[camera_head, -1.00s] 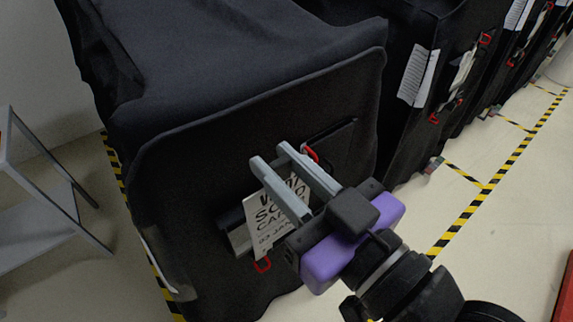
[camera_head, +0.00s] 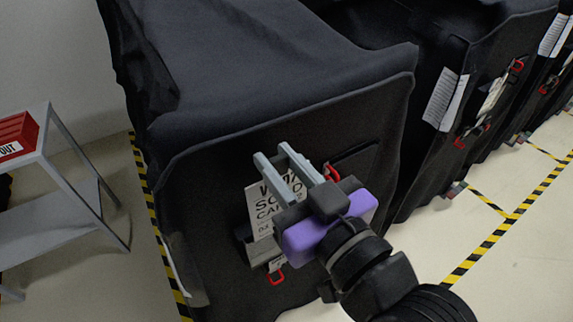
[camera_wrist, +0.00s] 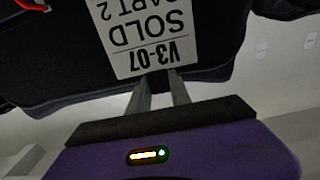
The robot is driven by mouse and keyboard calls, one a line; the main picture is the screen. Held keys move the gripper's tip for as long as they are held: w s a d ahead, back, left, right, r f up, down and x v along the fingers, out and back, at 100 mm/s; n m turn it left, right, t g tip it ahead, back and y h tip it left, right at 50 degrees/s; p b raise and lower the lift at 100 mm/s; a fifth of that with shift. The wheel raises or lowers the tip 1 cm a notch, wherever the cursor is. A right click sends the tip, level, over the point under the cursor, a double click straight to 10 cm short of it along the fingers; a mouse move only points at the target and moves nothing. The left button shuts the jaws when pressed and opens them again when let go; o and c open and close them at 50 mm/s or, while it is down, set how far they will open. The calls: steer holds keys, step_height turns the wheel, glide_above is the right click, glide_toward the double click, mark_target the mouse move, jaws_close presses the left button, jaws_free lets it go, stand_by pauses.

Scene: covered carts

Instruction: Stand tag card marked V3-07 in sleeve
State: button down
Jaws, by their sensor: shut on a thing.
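The white tag card (camera_head: 262,212) has black print. The wrist view shows V3-07, SOLD and CART 2 upside down on it (camera_wrist: 150,38). My gripper (camera_head: 272,152) is shut on the card, with its grey fingers crossing in front of part of it in the head view. In the wrist view the fingertips (camera_wrist: 158,78) meet the card's V3-07 edge. The card is close to the front of the black-covered cart (camera_head: 200,190). Dark and grey parts show beside and below the card; I cannot tell which is the sleeve. Red clips (camera_head: 276,279) show below and at upper right (camera_head: 332,173).
More covered carts stand at right, with a white paper (camera_head: 446,98) on the nearest. A grey shelf (camera_head: 55,215) with a red bin (camera_head: 17,135) stands at left. Yellow-black tape (camera_head: 490,245) marks the floor, which is open at lower right.

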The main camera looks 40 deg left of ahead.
mark_target(280, 210)
steer(key=shift+w+a+f+b, duration=0.2)
steer(key=shift+a+f+b, duration=0.25)
steer(key=shift+f+b, duration=1.25)
steer(key=shift+w+a+f+b, duration=0.15)
steer(key=shift+a+f+b, duration=0.3)
steer(key=shift+f+b, duration=1.2)
steer(key=shift+w+a+f+b, duration=0.2)
steer(key=shift+a+f+b, duration=0.25)
steer(key=shift+f+b, duration=1.25)
steer(key=shift+f+p, duration=0.3)
steer(key=shift+f, duration=0.45)
steer(key=shift+f+b, duration=0.8)
steer(key=shift+f, duration=0.1)
steer(key=c, duration=1.1)
jaws_free()
